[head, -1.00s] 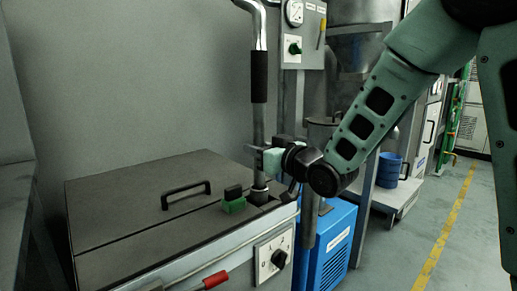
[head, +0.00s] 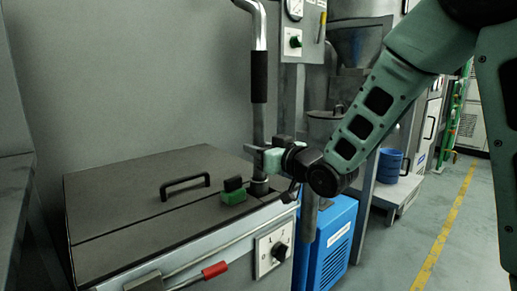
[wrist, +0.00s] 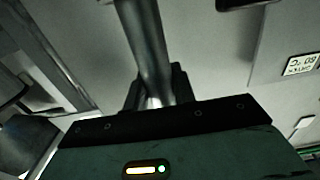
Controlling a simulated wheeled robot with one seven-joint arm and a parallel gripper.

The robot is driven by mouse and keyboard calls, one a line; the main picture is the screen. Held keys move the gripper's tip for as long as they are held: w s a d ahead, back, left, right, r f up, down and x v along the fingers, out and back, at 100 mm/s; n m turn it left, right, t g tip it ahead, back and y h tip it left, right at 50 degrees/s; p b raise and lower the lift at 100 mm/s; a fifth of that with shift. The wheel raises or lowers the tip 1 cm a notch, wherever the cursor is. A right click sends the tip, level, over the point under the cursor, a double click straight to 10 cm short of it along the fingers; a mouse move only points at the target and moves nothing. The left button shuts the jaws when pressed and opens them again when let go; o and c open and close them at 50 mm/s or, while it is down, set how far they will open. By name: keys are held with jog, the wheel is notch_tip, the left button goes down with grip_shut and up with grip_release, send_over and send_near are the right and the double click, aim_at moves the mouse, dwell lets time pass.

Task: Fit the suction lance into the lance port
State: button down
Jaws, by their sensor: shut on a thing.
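The suction lance (head: 259,120) is a grey metal pipe with a black sleeve and a bent top, standing about upright. My gripper (head: 260,158) is shut on its lower part, above the box. In the wrist view the lance (wrist: 148,45) runs up from between the fingers (wrist: 157,92). The lance port (head: 259,187) is a collar at the right rear corner of the box top. The lance's lower end lines up with it from the head view. I cannot tell how deep the end sits, or whether it is inside.
A green block with a black top (head: 234,192) stands just left of the port. The grey box lid (head: 140,195) has a black handle. A red-handled lever (head: 214,271) and a rotary switch (head: 273,251) are at the front. A blue unit (head: 332,245) stands to the right.

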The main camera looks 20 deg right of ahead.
aim_at(263, 177)
jog(key=shift+f+b, duration=3.15)
jog(key=shift+f, duration=0.4)
jog(key=c, duration=1.1)
grip_release()
jog(key=shift+f, duration=0.1)
jog(key=shift+s, duration=0.1)
